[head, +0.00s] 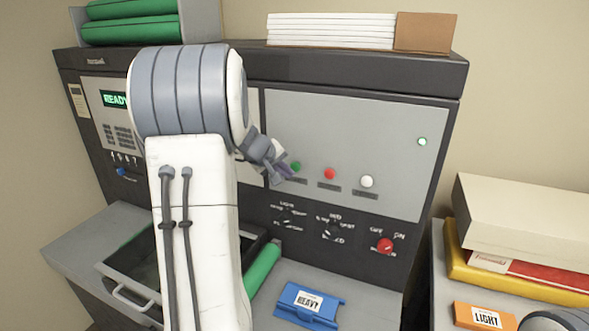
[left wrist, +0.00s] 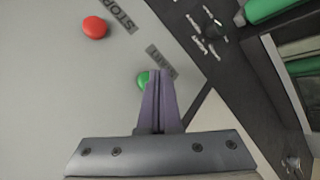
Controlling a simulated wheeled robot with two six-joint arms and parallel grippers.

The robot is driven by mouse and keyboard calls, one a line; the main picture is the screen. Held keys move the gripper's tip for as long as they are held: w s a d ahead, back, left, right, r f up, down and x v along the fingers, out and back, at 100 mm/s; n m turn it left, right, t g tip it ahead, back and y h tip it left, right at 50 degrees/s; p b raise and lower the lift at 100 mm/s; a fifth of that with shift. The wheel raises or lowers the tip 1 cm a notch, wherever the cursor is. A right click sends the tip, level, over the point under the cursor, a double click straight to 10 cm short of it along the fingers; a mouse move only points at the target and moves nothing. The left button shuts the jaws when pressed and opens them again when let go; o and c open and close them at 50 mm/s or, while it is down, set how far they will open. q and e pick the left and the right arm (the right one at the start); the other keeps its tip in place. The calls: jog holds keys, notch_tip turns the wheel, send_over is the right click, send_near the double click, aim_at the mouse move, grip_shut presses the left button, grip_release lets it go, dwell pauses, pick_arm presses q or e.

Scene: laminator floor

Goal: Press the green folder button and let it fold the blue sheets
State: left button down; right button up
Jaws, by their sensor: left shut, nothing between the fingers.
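The green button (head: 296,166) sits on the light grey panel of the machine, left of the red and white buttons. It also shows in the left wrist view (left wrist: 143,80), partly hidden behind the purple fingers. My left gripper (head: 289,173) is shut and empty, its fingertips right at the green button; in the left wrist view the closed fingertips (left wrist: 157,73) overlap the button's edge. I cannot tell whether they touch it. The label beside the button is partly covered. No blue sheets can be made out. My right gripper is not in view.
A red button (head: 329,174) and a white button (head: 366,181) are close by. Below are dials and a red knob (head: 385,245). A blue HEAVY block (head: 308,305) lies on the ledge. An orange LIGHT block (head: 484,317) lies at right.

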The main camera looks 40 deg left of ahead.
pick_arm(q)
jog(key=shift+w, duration=0.1)
dwell(0.3)
jog(key=shift+w+a, duration=0.1)
jog(key=shift+w, duration=0.2)
